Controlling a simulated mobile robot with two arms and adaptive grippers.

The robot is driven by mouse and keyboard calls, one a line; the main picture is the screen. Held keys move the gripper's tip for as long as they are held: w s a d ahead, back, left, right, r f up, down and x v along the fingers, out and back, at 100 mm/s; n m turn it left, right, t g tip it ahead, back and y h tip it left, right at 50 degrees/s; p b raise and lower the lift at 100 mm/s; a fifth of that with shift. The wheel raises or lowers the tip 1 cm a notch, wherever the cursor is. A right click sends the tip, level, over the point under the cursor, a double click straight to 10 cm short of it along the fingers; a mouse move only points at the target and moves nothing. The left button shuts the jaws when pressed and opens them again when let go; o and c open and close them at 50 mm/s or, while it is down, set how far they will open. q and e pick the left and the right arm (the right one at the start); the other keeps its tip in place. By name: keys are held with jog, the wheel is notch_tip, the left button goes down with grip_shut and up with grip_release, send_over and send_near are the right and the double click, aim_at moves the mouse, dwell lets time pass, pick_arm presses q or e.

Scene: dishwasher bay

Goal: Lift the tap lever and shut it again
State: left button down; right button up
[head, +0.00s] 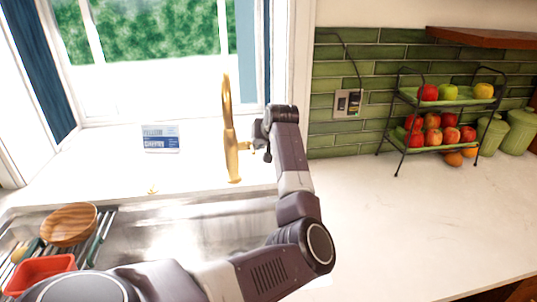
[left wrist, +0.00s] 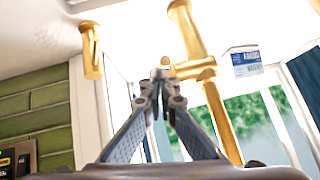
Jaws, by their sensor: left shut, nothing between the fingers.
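The gold tap (head: 230,130) stands upright behind the sink, with its lever (head: 245,145) on its right side. My left gripper (head: 262,138) is just right of the lever, reached by my arm from the front. In the left wrist view the tap's column (left wrist: 207,75) rises at a slant, with the side lever stub (left wrist: 190,69) pointing toward the fingers. The left gripper (left wrist: 160,80) is shut and empty, its tips at the end of the stub. I cannot tell whether they touch it. My right gripper is in neither view.
The sink (head: 180,235) lies in front of the tap, with a wooden bowl (head: 69,224) and a red container (head: 40,272) at its left. A blue-and-white box (head: 160,139) stands behind. A fruit rack (head: 405,100) stands right; the counter before it is clear.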

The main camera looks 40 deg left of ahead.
pick_arm(q)
jog(key=b, duration=0.1)
jog(key=f+y+b, duration=0.1)
jog(key=a+f+t+y, duration=0.1)
jog(key=shift+s+f+b, duration=0.25)
jog(key=shift+b, duration=0.15)
jog(key=shift+d+r+t, duration=0.15)
jog(key=shift+t, duration=0.15)
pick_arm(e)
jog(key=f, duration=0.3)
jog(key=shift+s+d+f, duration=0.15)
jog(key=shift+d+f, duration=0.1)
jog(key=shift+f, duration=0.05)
pick_arm(q)
jog(key=shift+r, duration=0.1)
